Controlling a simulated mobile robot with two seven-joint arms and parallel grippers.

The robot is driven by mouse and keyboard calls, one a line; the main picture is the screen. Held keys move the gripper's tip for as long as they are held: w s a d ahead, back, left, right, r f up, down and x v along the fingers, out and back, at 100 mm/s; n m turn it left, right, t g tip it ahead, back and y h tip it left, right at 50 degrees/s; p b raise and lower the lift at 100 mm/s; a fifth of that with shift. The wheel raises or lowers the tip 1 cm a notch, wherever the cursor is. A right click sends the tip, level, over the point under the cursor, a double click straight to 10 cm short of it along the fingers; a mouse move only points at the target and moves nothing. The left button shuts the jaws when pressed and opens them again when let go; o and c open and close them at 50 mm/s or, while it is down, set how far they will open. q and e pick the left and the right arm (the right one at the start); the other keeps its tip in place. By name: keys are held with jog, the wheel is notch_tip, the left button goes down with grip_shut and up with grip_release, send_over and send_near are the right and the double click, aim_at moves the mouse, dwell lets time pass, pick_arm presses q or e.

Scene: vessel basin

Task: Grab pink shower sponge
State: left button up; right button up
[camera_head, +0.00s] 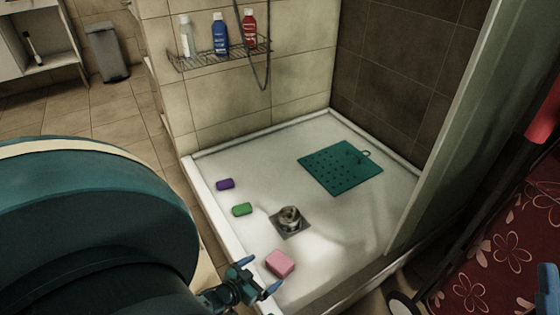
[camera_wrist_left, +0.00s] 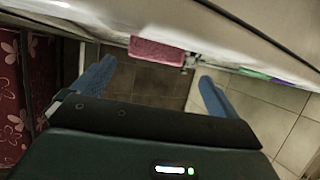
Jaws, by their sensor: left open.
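The pink shower sponge (camera_head: 280,264) lies on the white shower tray (camera_head: 236,160), near its front left edge. My left gripper (camera_head: 260,275) is open and empty, with its blue fingers beside the sponge on the near-left side. In the left wrist view the sponge (camera_wrist_left: 157,50) appears ahead of the open fingers (camera_wrist_left: 154,80), roughly centred between them. The fingers do not visibly hold it. Contact with the tray cannot be told.
Purple (camera_head: 225,184) and green (camera_head: 242,209) sponges lie along the tray's left side. A drain (camera_head: 289,219) with an object on it and a teal mat (camera_head: 338,168) are behind the pink sponge. A glass panel (camera_head: 440,120) bounds the right. Bottles stand on a wire shelf (camera_head: 225,56).

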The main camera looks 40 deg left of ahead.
pick_arm(q)
jog(key=x, duration=0.1)
jog(key=b+x, duration=0.1)
jog(key=x, duration=0.1)
jog(key=b+x, duration=0.1)
jog(key=shift+w+d+r, duration=0.15)
jog(key=shift+w+d, duration=0.2)
jog(key=shift+w, duration=0.4)
jog(key=c, duration=1)
pick_arm(e)
jog(key=shift+s+d+r+n+y, duration=0.1)
jog(key=shift+s+r+n+y, duration=0.1)
jog(key=shift+r+n+y, duration=0.65)
jog(key=shift+s+r+n+y, duration=0.15)
jog(key=shift+r+n+y, duration=0.45)
jog(key=shift+n+y, duration=0.45)
